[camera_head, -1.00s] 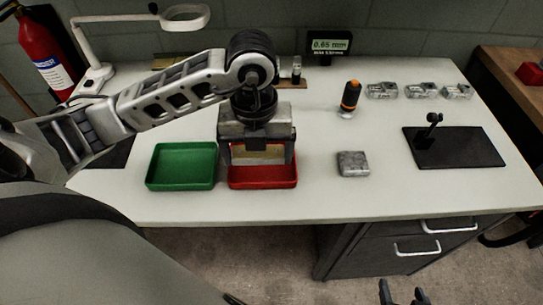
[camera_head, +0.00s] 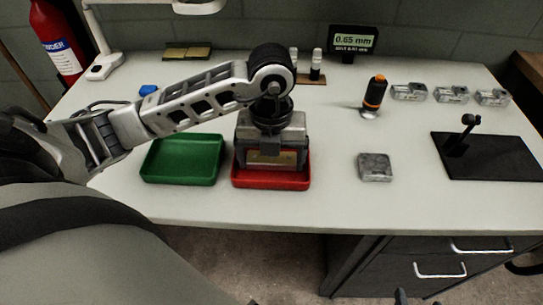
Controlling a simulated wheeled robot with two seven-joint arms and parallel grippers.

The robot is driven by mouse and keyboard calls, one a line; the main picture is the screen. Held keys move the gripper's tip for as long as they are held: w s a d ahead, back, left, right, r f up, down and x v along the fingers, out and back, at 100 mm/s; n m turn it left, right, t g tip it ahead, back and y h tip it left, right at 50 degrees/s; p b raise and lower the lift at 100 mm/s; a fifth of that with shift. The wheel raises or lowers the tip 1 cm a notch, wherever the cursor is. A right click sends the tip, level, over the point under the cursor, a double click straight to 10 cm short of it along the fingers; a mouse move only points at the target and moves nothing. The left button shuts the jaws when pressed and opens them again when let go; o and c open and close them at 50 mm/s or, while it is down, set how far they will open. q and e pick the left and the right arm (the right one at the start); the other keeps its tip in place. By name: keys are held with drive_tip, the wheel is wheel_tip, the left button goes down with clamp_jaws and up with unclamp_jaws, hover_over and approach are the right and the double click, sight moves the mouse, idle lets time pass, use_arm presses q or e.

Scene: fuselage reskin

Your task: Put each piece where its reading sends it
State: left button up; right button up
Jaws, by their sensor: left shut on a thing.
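My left gripper (camera_head: 272,160) points down over the red tray (camera_head: 271,183) and is shut on a tan, plate-like piece (camera_head: 271,159). The piece is low over or inside the tray; I cannot tell whether it touches the bottom. The green tray (camera_head: 181,178) beside it on the left looks empty. The display (camera_head: 353,40) at the back reads 0.65 mm; its smaller second line is not clear. Similar tan pieces (camera_head: 187,51) lie at the back left. Only a dark tip, apparently of my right gripper (camera_head: 401,297), shows at the bottom edge.
A grey square block (camera_head: 375,167) lies right of the trays. An orange and black tool (camera_head: 374,96) stands behind it. Several clear cases (camera_head: 451,94) line the back right, with a black stand (camera_head: 485,158) before them. The front of the white table (camera_head: 330,212) is clear.

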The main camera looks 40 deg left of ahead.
sight(271, 163)
use_arm(q)
drive_tip(key=shift+f, duration=0.25)
drive_tip(key=o, duration=0.7)
drive_tip(key=shift+r, duration=0.1)
wheel_tip(271, 163, up, 12)
drive_tip(key=p, duration=0.2)
drive_tip(key=shift+r+p, duration=0.2)
drive_tip(key=shift+p, duration=0.15)
drive_tip(key=shift+f, duration=0.1)
